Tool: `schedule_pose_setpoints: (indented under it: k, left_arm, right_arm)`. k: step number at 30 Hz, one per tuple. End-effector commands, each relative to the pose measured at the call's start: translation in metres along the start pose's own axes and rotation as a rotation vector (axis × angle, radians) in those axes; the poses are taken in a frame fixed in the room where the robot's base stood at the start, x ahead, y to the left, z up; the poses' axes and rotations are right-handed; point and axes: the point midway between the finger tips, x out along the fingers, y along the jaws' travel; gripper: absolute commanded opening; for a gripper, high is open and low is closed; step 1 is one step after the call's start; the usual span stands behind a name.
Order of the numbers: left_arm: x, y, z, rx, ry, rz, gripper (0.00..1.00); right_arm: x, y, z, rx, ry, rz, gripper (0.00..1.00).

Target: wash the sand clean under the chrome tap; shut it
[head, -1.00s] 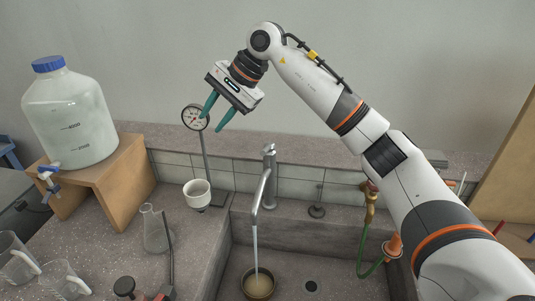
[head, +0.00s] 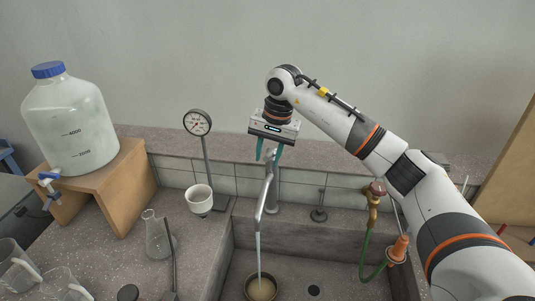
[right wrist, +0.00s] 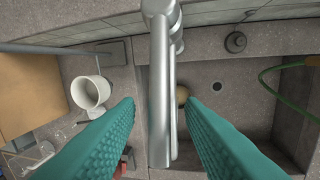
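The chrome tap (head: 266,208) stands at the back of the sink, and a stream of water (head: 258,258) runs from its spout. It falls into a round brown pan (head: 249,294) on the sink floor, which holds cloudy tan contents (head: 262,289), seemingly the sand under water. My right gripper (head: 268,154) points down above the tap, its teal fingers apart and empty. In the right wrist view, the tap (right wrist: 161,95) shows between the open fingers (right wrist: 160,104) and hides most of the pan (right wrist: 182,95). Contact with the tap cannot be told. My left gripper is out of view.
A dial gauge (head: 197,123) on a post and a white cup (head: 199,199) stand left of the tap. A flask (head: 157,238) and beakers are farther left. A brass valve (head: 373,203) with a green hose (head: 366,250) is on the right.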

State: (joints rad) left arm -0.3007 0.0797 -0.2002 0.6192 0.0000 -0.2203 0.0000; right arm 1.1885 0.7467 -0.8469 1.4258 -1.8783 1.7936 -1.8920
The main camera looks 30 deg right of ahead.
Motion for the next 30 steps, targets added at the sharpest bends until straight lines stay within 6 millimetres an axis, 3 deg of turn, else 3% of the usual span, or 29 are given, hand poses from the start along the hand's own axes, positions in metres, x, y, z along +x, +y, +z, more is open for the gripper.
schedule_pose_setpoints:
  k: [6,13,14,20,27,30]
  left_arm:
    - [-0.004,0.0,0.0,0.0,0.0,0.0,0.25]
    - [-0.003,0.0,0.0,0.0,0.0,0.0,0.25]
    - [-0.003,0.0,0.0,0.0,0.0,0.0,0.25]
    - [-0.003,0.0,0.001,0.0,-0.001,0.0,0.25]
    - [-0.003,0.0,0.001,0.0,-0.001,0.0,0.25]
    - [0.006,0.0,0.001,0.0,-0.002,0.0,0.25]
  right_arm:
    - [0.014,0.0,0.0,0.0,0.001,0.0,0.35]
    - [0.015,0.0,0.0,0.001,0.0,0.001,0.35]
    - [0.014,0.0,0.0,0.001,0.0,0.001,0.34]
    - [0.014,0.0,0.0,0.001,0.0,0.001,0.01]
    - [0.015,0.0,0.0,0.001,-0.002,0.001,0.0]
    - [0.019,-0.001,0.001,-0.005,-0.031,0.004,0.0]
